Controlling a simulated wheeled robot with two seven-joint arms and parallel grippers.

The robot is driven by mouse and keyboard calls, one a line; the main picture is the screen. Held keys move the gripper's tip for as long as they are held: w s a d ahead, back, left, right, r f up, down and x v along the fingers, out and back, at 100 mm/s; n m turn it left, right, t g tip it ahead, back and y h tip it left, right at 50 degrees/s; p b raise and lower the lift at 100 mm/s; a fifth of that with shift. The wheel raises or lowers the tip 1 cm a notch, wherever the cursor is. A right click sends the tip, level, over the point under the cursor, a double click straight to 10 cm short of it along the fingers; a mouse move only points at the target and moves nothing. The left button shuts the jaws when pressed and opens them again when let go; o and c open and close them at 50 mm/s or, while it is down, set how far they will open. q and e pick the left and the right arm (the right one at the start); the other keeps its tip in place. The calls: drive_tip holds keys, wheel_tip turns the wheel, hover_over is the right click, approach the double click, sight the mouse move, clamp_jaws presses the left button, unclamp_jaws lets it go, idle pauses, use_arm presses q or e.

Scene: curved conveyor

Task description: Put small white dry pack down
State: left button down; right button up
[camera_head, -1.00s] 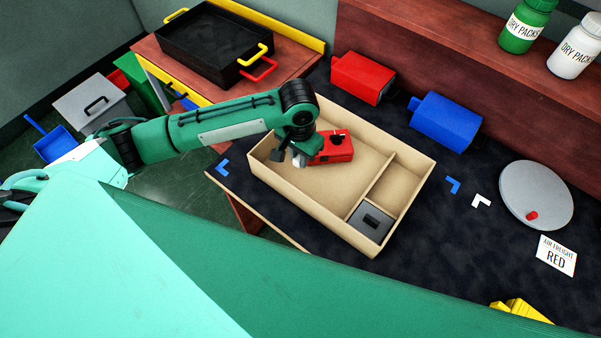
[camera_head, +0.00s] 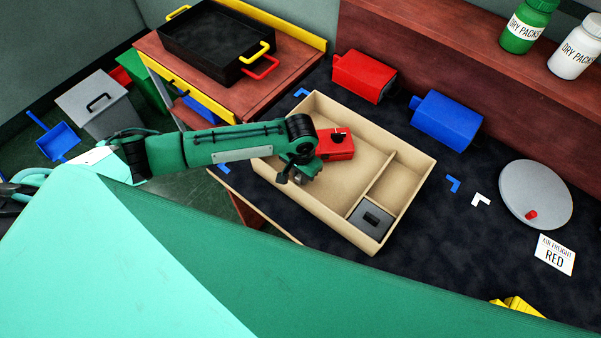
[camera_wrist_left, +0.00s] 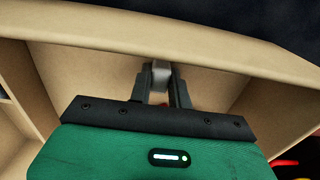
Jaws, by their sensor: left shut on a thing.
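My left gripper (camera_head: 298,179) is over the left part of the tan cardboard box (camera_head: 312,207), near its front left wall. In the left wrist view the fingers (camera_wrist_left: 160,88) are shut on a small whitish-grey pack (camera_wrist_left: 160,72), held between their tips in front of a tan wall of the box (camera_wrist_left: 90,25). In the head view the pack is mostly hidden by the gripper. I cannot tell whether it touches the box floor. My right gripper is not in view.
A red device (camera_head: 336,144) lies in the box's large compartment, and a dark grey block (camera_head: 371,217) sits in a small one. Red (camera_head: 362,77) and blue (camera_head: 446,121) containers stand behind. A grey disc (camera_head: 536,194) and an "Air Freight Red" card (camera_head: 555,255) are right.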

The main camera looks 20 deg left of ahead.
use_arm(q)
drive_tip(key=shift+f, duration=0.15)
drive_tip(key=c, duration=1.5)
unclamp_jaws()
drive_tip(key=shift+o, duration=1)
wheel_tip(320, 180, up, 12)
drive_tip(key=b, duration=0.1)
drive_tip(key=shift+r, duration=0.2)
